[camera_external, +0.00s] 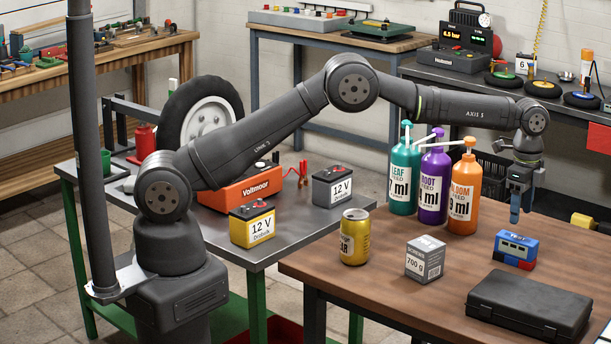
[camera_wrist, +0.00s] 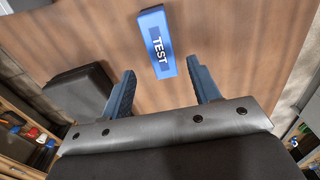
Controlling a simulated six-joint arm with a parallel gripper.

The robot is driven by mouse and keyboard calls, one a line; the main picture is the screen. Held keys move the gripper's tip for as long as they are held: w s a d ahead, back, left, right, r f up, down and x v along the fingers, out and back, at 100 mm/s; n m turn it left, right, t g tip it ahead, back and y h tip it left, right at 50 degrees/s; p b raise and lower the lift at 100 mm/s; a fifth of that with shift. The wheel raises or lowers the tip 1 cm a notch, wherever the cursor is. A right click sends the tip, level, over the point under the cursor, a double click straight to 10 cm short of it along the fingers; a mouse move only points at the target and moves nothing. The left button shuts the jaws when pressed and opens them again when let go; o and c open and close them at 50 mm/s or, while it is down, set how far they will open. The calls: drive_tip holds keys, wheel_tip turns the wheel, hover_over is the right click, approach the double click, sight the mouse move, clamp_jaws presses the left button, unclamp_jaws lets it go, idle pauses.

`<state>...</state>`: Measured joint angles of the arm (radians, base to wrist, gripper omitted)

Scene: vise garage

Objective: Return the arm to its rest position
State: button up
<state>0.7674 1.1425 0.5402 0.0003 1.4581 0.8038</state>
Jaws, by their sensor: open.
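My gripper (camera_external: 515,205) hangs above the brown table, pointing down, between the orange bottle and the blue device. In the wrist view its two blue fingers (camera_wrist: 163,88) are spread apart with nothing between them. The blue device (camera_external: 515,250) with a red lower part stands on the table below and apart from the gripper. In the wrist view it shows a "TEST" label (camera_wrist: 160,42), lying beyond the fingertips. My arm reaches across from its base at the left, with the elbow raised.
Teal (camera_external: 404,170), purple (camera_external: 434,185) and orange (camera_external: 465,195) pump bottles stand close to my forearm and gripper. A yellow can (camera_external: 355,238), a grey 700 g block (camera_external: 425,260) and a black case (camera_external: 530,306) are on the table. Batteries (camera_external: 252,225) and an orange Voltmoor unit (camera_external: 240,188) sit left.

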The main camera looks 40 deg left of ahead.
sight(517, 237)
wheel_tip(517, 237, down, 10)
drive_tip(key=shift+f, duration=0.15)
wheel_tip(517, 237, up, 3)
drive_tip(key=shift+r, duration=0.7)
